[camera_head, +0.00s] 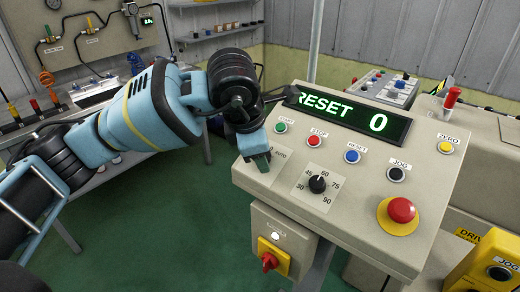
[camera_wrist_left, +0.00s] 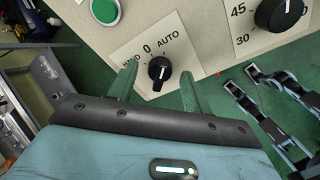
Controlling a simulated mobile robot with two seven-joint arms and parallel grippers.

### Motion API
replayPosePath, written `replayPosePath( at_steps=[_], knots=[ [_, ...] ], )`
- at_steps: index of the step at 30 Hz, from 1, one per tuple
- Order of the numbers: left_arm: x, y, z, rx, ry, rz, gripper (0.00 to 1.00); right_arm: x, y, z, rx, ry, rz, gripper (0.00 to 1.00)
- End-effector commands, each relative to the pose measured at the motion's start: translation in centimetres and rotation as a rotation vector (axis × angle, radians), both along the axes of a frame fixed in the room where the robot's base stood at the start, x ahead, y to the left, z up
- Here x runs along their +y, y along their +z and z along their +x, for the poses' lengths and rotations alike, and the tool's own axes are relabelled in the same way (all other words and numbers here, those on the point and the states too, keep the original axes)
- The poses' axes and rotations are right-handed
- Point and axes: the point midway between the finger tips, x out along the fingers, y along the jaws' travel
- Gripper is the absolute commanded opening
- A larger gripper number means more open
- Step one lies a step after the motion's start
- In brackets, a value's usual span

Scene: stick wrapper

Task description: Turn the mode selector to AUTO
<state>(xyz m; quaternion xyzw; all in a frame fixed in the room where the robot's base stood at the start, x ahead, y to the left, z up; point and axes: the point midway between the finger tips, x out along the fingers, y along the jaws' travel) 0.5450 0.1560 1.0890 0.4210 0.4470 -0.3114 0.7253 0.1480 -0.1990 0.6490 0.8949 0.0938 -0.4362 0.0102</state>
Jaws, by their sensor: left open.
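The mode selector is a black knob (camera_wrist_left: 159,72) on a pale plate marked HAND, 0 and AUTO in the left wrist view. Its short white line points up in the picture, roughly towards the side of AUTO; it is too small to read the exact setting. My left gripper (camera_wrist_left: 159,88) is open, with one green finger on each side of the knob. I see a gap on both sides and cannot tell whether either finger touches it. In the head view my left gripper (camera_head: 262,162) hides the knob, and only part of the AUTO plate (camera_head: 281,156) shows.
The green START button (camera_head: 280,127) and red STOP button (camera_head: 318,139) sit close by. A black dial (camera_head: 317,184) is to the right. The red emergency stop (camera_head: 401,210) is at the panel's lower right. A grey box with a red switch (camera_head: 270,261) hangs below.

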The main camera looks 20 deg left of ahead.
Motion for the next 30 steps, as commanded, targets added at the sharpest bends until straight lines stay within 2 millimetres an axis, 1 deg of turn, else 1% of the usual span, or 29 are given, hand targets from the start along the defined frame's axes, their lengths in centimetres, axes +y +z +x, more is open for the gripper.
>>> replayPosePath(
  at_steps=[5,12,18,22,30],
  knots=[
    [0.1,1.1,-0.4,-0.003,0.0,-0.001,0.49,0.0,0.0,-0.1,0.001,0.0,0.0,0.36],
    [0.4,4.7,-2.0,-0.005,0.0,-0.001,0.49,0.0,0.1,0.1,-0.002,0.0,0.0,0.36],
    [0.5,6.6,-2.9,-0.001,0.0,0.0,0.49,0.0,0.2,0.4,-0.008,0.0,0.0,0.36],
    [0.6,7.1,-3.2,-0.001,-0.001,0.0,0.49,0.0,0.3,0.6,-0.013,0.0,0.0,0.36],
    [0.6,7.1,-3.2,0.0,0.0,0.0,0.49,0.0,0.3,0.8,-0.015,0.0,0.001,0.36]
  ],
)
